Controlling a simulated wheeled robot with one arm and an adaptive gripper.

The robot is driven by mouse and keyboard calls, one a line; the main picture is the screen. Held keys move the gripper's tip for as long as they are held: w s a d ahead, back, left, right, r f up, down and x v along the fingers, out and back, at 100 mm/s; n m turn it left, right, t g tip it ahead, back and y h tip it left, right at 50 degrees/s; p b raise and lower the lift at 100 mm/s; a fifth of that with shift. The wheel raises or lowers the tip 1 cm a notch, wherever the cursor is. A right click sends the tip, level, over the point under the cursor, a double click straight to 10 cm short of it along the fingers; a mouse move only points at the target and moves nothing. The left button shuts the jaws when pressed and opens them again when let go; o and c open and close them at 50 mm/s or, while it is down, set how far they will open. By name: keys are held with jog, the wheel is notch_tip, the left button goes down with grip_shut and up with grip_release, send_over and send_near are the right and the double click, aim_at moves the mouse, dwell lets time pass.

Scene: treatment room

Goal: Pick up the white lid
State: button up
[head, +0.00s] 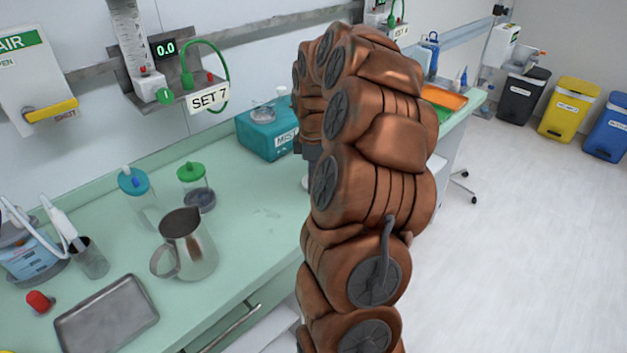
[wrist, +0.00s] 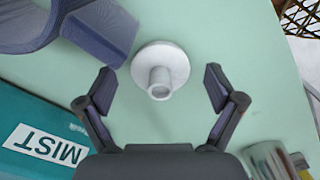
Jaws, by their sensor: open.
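The white lid (wrist: 176,56) is a round disc with a short tube-like knob. It lies on the green counter (wrist: 210,30) in the wrist view. My gripper (wrist: 160,82) is open, with one finger on each side of the lid's knob in the picture. Neither finger visibly touches the lid. In the head view my own arm hides most of the gripper and the area around the lid. A small white edge shows there just left of the arm, and I cannot tell for sure that it is the lid.
A teal MIST box (head: 268,134) stands behind the arm; it is at lower left in the wrist view (wrist: 30,125). A dark blue-grey object (wrist: 95,30) lies close to the lid's left. A metal jug (head: 190,248), jars and a metal tray (head: 108,315) stand further left.

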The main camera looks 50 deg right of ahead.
jog(key=shift+c, duration=0.4)
jog(key=c, duration=1)
